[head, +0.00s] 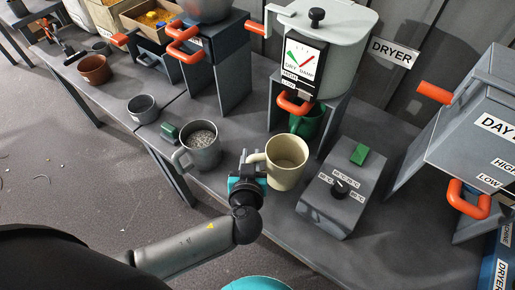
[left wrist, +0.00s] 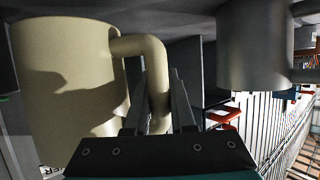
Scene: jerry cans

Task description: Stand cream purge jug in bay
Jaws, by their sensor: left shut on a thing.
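The cream purge jug (head: 287,170) is upright, open at the top, over the front part of the grey bench (head: 232,165). I cannot tell whether its base touches the bench. My left gripper (head: 250,172) is shut on the jug's handle, on the jug's left side. In the left wrist view the two fingers (left wrist: 165,105) stand on either side of the cream handle (left wrist: 155,65), with the jug's body (left wrist: 65,85) to the left. No bay is plainly marked in view. My right gripper is not in view.
A grey control box (head: 342,190) stands just right of the jug. A green jug (head: 307,122) sits under the dryer (head: 315,50) behind it. A grey jug of pellets (head: 200,145) stands to the left, near a small grey cup (head: 142,108). Orange-handled machines line the back.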

